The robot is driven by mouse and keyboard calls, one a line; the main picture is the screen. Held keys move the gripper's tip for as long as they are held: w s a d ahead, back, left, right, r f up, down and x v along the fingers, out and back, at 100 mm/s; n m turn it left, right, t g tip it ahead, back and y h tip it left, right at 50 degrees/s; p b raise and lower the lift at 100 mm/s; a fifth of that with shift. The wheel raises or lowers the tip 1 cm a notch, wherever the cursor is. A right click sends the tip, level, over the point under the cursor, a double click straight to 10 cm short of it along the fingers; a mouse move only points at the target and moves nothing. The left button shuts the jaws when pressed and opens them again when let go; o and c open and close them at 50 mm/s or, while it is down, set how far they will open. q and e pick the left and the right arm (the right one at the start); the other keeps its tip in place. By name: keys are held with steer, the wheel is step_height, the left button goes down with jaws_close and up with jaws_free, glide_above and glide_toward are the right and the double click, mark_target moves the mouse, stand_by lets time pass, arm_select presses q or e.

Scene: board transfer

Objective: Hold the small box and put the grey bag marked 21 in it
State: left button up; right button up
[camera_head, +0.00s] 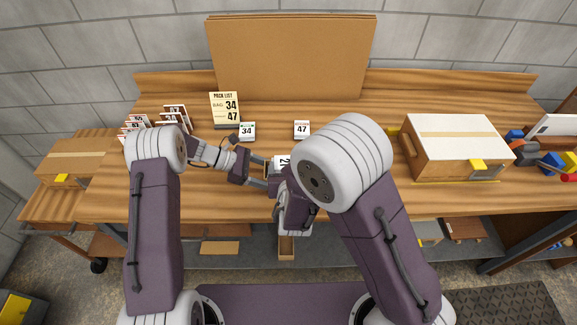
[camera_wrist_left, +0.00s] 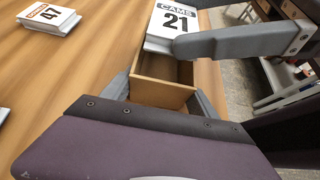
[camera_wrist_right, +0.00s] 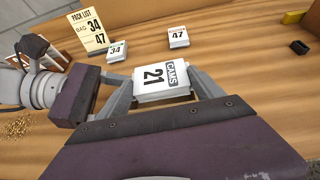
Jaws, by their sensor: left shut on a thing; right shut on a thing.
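The bag marked 21 (camera_wrist_left: 172,24) has a white face with the word CAMS; it also shows in the right wrist view (camera_wrist_right: 160,80). My right gripper (camera_wrist_right: 162,88) is shut on its two sides. The small open wooden box (camera_wrist_left: 160,92) is held by my left gripper (camera_wrist_left: 160,95), which is shut on its walls. In the head view my left gripper (camera_head: 264,172) meets my right gripper (camera_head: 281,168) near the table's front edge. The bag is over the far part of the box's opening. I cannot tell whether its lower end is inside.
A bag marked 34 (camera_head: 247,131) and a bag marked 47 (camera_head: 302,130) lie behind the grippers. A pack list card (camera_head: 225,108) reads 34 and 47. A large carton (camera_head: 455,145) stands right; several marked cards (camera_head: 175,117) stand left. A brown board (camera_head: 290,57) closes the back.

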steer(key=shift+f, duration=0.6)
steer(key=o, duration=1.6)
steer(key=shift+f, duration=0.1)
steer(key=shift+o, duration=0.2)
step_height(320, 180, up, 10)
steer(key=shift+r, duration=0.1)
arm_select(q)
steer(key=o, duration=1.3)
steer(key=shift+r, duration=0.1)
